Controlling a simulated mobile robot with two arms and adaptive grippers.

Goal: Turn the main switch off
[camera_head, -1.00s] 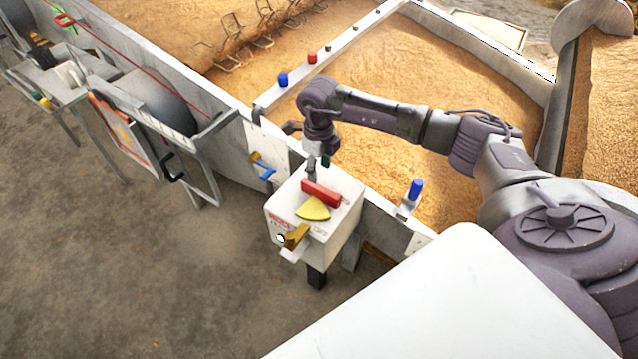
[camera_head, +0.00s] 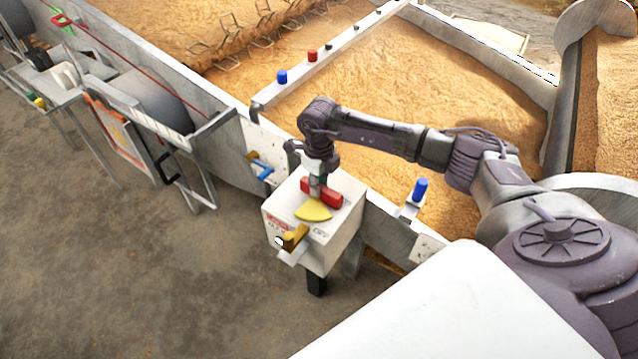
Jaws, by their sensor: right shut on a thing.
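The main switch is a red bar handle (camera_head: 331,197) on top of a white box (camera_head: 287,221), with a yellow fan-shaped plate (camera_head: 313,211) in front of it. My right gripper (camera_head: 319,190) points down from above and is shut on the red handle near its left-middle part. The fingers hide part of the handle. Lettering shows on the box's top, too small to read fully. My left gripper is not in view.
A yellow latch (camera_head: 294,237) sticks out of the box's front. A blue-handled lever (camera_head: 262,167) is on the wall to the left, and a blue knob (camera_head: 419,190) stands to the right. Bins of grain (camera_head: 430,90) lie behind. The floor at left front is clear.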

